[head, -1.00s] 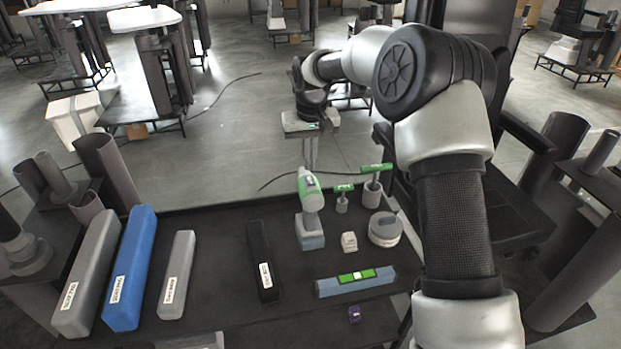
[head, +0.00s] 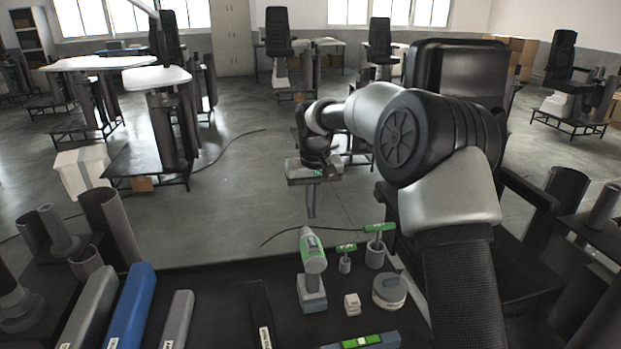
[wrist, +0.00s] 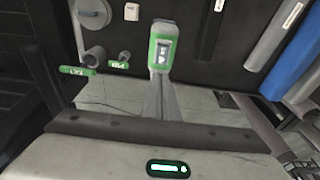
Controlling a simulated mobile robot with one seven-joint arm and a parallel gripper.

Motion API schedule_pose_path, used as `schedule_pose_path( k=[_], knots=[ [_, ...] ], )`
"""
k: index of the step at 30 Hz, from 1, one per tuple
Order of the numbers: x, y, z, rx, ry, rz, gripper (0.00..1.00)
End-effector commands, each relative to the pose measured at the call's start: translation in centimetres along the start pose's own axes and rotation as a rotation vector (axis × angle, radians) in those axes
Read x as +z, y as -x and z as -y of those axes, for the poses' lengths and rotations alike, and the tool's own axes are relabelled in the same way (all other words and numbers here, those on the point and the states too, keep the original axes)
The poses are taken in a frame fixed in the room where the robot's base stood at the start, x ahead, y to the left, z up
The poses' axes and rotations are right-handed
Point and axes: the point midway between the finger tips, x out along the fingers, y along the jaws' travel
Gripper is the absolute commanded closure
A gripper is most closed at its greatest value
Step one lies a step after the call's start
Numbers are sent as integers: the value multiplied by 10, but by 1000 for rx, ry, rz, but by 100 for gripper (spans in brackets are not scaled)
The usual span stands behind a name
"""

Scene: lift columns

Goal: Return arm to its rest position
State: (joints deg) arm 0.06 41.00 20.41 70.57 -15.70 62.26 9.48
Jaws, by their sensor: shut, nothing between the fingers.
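My arm reaches out from the right side of the head view and bends over to my gripper (head: 311,214). My gripper hangs pointing down beyond the far edge of the dark work table (head: 220,285), over open floor. Its narrow fingers are together and hold nothing. In the wrist view the pale gripper body, with a green light, fills the bottom, and the grey fingers (wrist: 160,105) extend up from it. The green and grey drill (wrist: 162,50) appears just past the fingers in that view; in the head view it stands on the table, apart from my gripper.
Two green-handled tools (head: 346,257) (head: 376,240), a small white block (head: 352,304), a round grey container (head: 389,291) and a green-marked bar (head: 362,341) are on the table's right. Grey and blue long boxes (head: 130,308) lie left.

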Motion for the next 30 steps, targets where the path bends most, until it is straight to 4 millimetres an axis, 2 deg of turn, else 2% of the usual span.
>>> schedule_pose_path(
  k=[2, 5, 9, 11, 15, 19, 24, 27, 30],
  knots=[
    [6, 18, -2, 12, 4, -14, 100],
    [26, 54, -9, 40, 12, -41, 100],
    [76, 112, -23, 84, 4, -87, 100],
    [100, 133, -29, 100, -4, -107, 100],
    [165, 172, -43, 122, -40, -159, 100],
    [229, 193, -52, 126, -85, -210, 100],
    [306, 196, -57, 104, -143, -277, 100],
    [338, 189, -56, 86, -168, -307, 100],
    [357, 183, -54, 70, -185, -328, 100]
  ],
)
